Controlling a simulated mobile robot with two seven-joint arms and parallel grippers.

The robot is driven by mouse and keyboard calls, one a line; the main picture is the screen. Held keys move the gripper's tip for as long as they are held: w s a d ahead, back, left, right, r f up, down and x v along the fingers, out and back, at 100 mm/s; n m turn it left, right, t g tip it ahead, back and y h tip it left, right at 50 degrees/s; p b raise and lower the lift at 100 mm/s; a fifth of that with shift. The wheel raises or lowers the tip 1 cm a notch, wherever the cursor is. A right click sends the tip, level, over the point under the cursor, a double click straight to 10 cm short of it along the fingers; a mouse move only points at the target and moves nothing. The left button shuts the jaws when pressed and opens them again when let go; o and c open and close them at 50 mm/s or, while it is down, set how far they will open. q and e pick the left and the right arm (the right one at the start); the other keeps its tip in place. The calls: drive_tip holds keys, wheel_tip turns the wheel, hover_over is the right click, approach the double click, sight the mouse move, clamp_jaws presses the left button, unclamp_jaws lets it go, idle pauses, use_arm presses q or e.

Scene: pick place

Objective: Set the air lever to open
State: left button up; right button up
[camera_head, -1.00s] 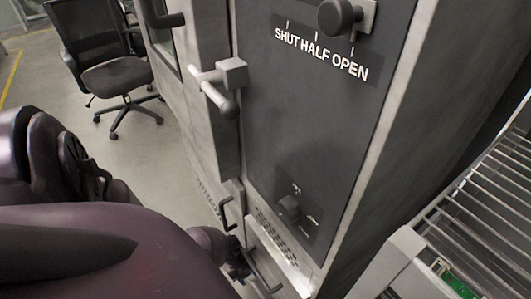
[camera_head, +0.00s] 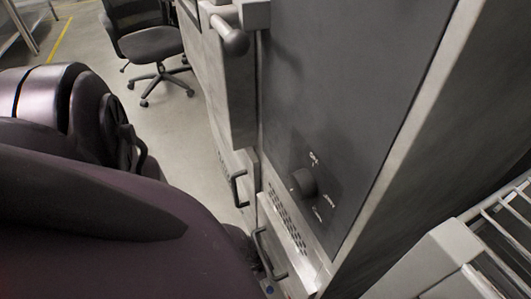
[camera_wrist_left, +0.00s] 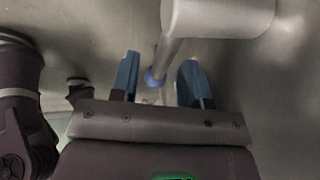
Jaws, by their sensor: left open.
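In the left wrist view my left gripper (camera_wrist_left: 159,62) is open, its two blue fingers pointing away from the camera. A grey rod with a bluish rounded tip (camera_wrist_left: 155,78) lies between the fingers in the picture, joined to a thick pale cylinder (camera_wrist_left: 218,17). I cannot tell whether this rod is the air lever, or whether a finger touches it. In the head view my left arm hides most of the gripper low by the cabinet. The SHUT HALF OPEN scale is outside the head view. My right gripper is not in view.
The grey cabinet panel (camera_head: 345,90) carries a round black dial (camera_head: 303,182). A bar handle with a rounded end (camera_head: 232,38) juts out above, and dark pull handles (camera_head: 238,188) sit low. A metal rack (camera_head: 440,255) stands at right. An office chair (camera_head: 150,45) stands on open floor behind.

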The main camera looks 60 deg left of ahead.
use_arm(q)
drive_tip(key=shift+w, duration=0.1)
drive_tip(key=shift+c, duration=0.3)
clamp_jaws()
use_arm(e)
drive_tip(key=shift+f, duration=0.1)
use_arm(q)
drive_tip(key=shift+s+a+r+h+b, duration=0.2)
drive_tip(key=shift+h+b, duration=0.25)
drive_tip(key=shift+h, duration=0.15)
drive_tip(key=h+b, duration=0.1)
drive_tip(key=r+h+b, duration=0.1)
drive_tip(key=h, duration=0.1)
drive_tip(key=shift+w+a+r+n, duration=0.1)
drive_tip(key=shift+a+r+n, duration=0.2)
drive_tip(key=shift+a, duration=0.1)
drive_tip(key=shift+a+r+h, duration=0.15)
drive_tip(key=shift+r+h, duration=0.1)
drive_tip(key=shift+h, duration=0.35)
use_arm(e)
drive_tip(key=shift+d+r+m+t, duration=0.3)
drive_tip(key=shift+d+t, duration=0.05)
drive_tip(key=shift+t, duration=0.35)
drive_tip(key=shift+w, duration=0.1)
